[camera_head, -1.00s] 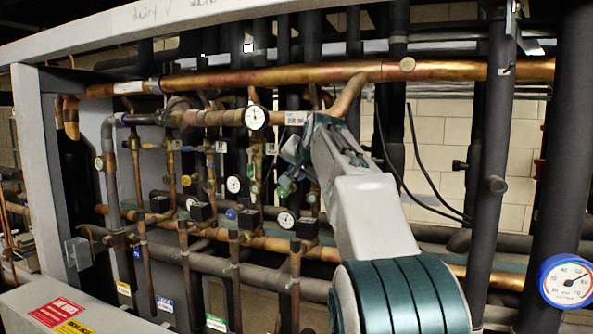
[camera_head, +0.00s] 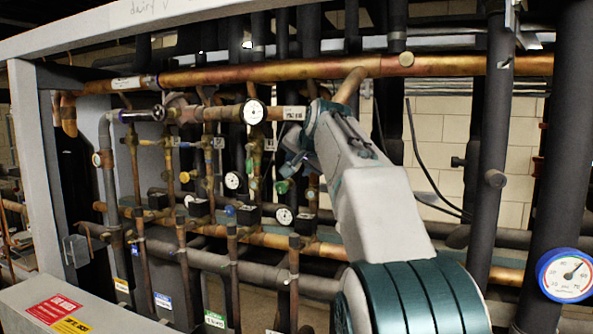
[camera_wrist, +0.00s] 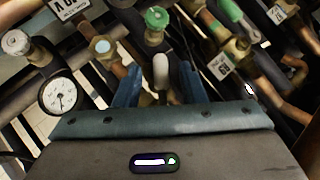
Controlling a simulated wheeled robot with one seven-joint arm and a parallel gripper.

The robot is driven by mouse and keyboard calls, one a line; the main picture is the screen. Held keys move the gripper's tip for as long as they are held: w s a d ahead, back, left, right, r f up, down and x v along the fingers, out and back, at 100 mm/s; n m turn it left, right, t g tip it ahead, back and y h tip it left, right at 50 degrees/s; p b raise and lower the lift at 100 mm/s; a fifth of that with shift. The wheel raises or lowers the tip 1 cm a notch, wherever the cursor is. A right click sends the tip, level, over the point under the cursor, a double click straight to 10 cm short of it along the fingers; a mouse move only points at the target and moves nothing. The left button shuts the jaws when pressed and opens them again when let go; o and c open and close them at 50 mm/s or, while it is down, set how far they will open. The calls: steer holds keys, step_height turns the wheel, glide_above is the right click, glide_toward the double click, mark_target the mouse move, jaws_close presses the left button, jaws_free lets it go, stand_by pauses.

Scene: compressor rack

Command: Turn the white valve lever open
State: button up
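The white valve lever (camera_wrist: 161,72) stands between my gripper's two blue fingers in the wrist view, its rounded end pointing up in the picture. My gripper (camera_wrist: 159,80) is open, with a finger on each side of the lever and gaps showing on both sides. How deep the lever sits between the fingers is hard to tell. In the head view my gripper (camera_head: 287,152) is at the copper valve pipes, left of my forearm. I cannot clearly make out the lever in that view.
A green knob (camera_wrist: 156,18) stands just beyond the lever, and a round gauge (camera_wrist: 60,97) and white knob (camera_wrist: 15,42) are at left. Copper pipes with tags lie close at right. In the head view a thick dark pipe (camera_head: 493,130) stands right of my arm.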

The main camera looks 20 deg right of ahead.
steer(key=s+b, duration=0.5)
steer(key=s, duration=0.7)
steer(key=shift+s+a, duration=0.1)
